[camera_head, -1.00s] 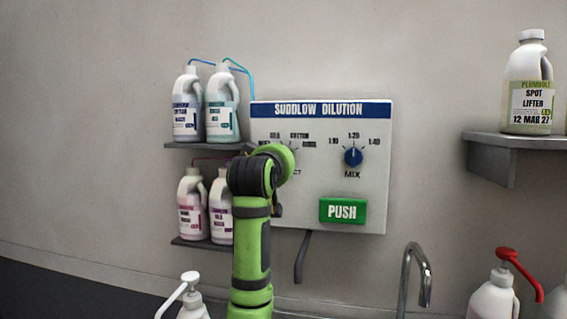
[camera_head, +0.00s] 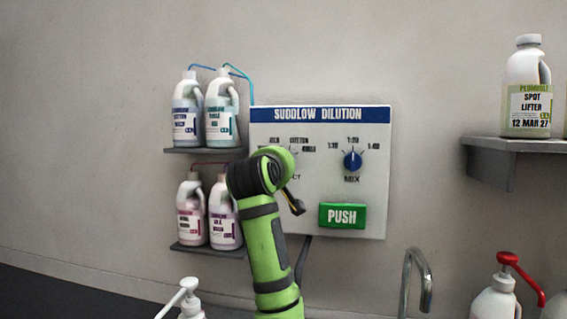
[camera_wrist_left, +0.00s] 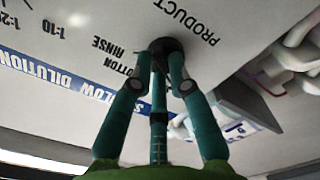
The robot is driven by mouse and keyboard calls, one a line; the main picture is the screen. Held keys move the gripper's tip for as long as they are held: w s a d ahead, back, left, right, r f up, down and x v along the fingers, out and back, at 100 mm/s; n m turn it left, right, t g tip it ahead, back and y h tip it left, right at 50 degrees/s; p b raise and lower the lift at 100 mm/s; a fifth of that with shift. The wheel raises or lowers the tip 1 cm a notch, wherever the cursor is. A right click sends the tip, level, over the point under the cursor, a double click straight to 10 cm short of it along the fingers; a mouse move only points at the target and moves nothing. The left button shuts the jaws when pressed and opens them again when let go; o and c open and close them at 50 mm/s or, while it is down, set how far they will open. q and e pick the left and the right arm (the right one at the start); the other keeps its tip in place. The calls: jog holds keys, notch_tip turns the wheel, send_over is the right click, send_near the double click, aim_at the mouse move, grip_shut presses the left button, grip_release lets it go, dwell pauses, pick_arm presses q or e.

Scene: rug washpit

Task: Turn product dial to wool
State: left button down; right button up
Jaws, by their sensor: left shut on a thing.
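The dilution panel (camera_head: 320,222) is a white box on the wall with a blue title strip. In the left wrist view the product dial (camera_wrist_left: 166,44) is a dark round knob between the PRODUCT and COTTON RINSE lettering, which shows upside down. My left gripper (camera_wrist_left: 167,62) is shut on this dial, its fingers on either side. Where the dial's pointer stands is hidden. In the head view my green arm covers the dial and much of its lettering, including the left labels. My right gripper is in neither view.
The blue mix dial (camera_head: 353,160) points up near 1:20, above the green PUSH button (camera_head: 342,215). Bottles (camera_head: 187,112) stand on two shelves close left of the panel. A tap (camera_head: 418,275) and a red-pump bottle (camera_head: 495,302) are lower right.

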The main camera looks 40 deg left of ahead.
pick_arm(q)
jog(key=shift+r, duration=0.2)
jog(key=c, duration=1.2)
grip_release()
jog(key=shift+f, duration=0.1)
jog(key=v, duration=1.2)
